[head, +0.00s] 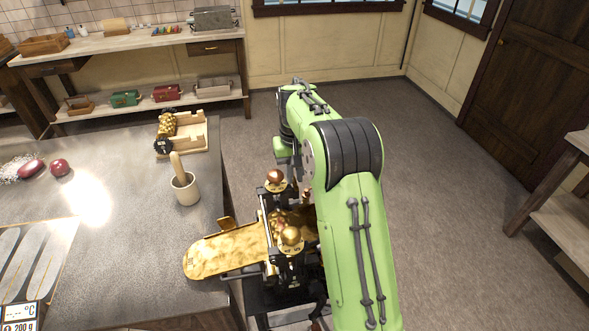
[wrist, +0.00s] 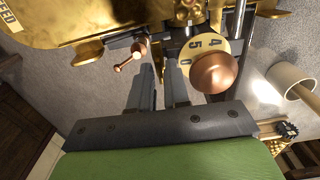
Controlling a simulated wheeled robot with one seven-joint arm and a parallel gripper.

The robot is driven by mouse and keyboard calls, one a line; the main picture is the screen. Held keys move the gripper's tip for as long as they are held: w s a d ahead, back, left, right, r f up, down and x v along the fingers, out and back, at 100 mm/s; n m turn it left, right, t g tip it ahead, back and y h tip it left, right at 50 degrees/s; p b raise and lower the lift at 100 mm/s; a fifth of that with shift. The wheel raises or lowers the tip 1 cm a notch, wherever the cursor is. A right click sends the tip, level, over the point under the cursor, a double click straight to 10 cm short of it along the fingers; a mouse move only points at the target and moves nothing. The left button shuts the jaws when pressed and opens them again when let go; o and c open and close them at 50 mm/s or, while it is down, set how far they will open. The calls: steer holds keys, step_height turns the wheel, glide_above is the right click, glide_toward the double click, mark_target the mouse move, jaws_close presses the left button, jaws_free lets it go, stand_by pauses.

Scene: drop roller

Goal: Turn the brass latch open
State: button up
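The drop roller machine stands at the table's right edge in the head view, with a golden feed tray (head: 225,252) and round knobs on top. In the wrist view its golden body (wrist: 110,18) fills the top. Brass tabs stick out at its lower left (wrist: 88,52) and upper right (wrist: 270,12); I cannot tell for sure which is the latch. A small copper peg handle (wrist: 131,55) is just left of my fingertips. The head view hides my gripper behind my green arm.
A numbered dial with a copper knob (wrist: 218,72) is close right of my fingers. On the table are a mortar with pestle (head: 185,188), a wooden tray with a golden roller (head: 190,143) and red pieces (head: 60,167). Open floor (head: 440,150) lies right of my arm.

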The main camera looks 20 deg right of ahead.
mark_target(294, 178)
step_height(294, 178, up, 16)
steer(key=p, duration=0.4)
steer(key=shift+f, duration=0.15)
steer(key=s+a+r+n+t+b, duration=0.1)
steer(key=s+a+r+t, duration=0.15)
steer(key=s, duration=0.55)
steer(key=s+a+r+t+b, duration=0.1)
steer(key=s+a+r, duration=0.1)
steer(key=s+a, duration=0.35)
steer(key=s+f+t, duration=0.1)
steer(key=s+f, duration=0.4)
steer(key=s, duration=0.3)
steer(key=s+a+f+n+t+b, duration=0.1)
steer(key=s+f, duration=0.4)
steer(key=s, duration=0.4)
steer(key=shift+a, duration=0.25)
